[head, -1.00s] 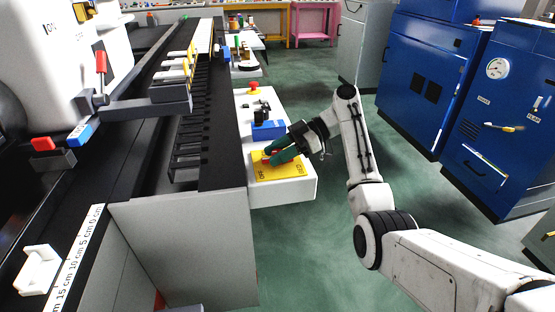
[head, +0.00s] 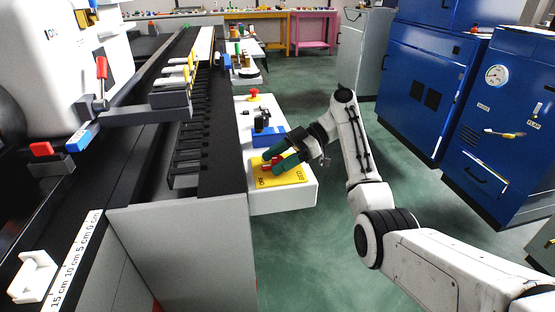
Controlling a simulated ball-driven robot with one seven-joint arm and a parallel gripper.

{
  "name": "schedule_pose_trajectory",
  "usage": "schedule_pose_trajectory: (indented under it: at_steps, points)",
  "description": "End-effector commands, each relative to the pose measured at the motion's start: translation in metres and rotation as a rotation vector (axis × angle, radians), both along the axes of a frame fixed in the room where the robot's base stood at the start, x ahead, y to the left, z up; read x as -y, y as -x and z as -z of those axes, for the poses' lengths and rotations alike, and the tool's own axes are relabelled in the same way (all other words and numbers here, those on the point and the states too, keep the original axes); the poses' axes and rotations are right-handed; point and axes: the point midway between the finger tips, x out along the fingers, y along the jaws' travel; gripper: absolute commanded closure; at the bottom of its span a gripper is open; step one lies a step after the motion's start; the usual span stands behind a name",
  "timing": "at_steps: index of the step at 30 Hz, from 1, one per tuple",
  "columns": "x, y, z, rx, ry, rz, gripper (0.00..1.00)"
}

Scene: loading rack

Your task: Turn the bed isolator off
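The bed isolator is a yellow plate (head: 290,177) with a red handle (head: 276,162), on top of a white box at the side of the machine. Dark lettering shows at the plate's left and right ends; the left marking looks like OFF. My gripper (head: 268,167) has green fingers that reach down from the upper right over the plate. Red of the handle shows between the two fingers. The fingers hide much of the handle, so its exact angle and whether they press on it cannot be told.
The white box (head: 285,200) also carries a blue block (head: 266,138), a black switch and a red button (head: 253,93) farther back. The dark machine bed (head: 222,150) stands close on the left. Blue cabinets (head: 430,85) stand at the right, with green floor between.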

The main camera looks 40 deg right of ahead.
Motion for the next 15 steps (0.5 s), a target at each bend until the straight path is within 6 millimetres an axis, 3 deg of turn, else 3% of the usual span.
schedule_pose_trajectory:
  at_steps: [8,15]
  points:
    - [0.005,0.002,-0.004,0.003,0.0,0.001,0.41]
    - [0.04,0.016,-0.019,0.001,0.002,0.004,0.41]
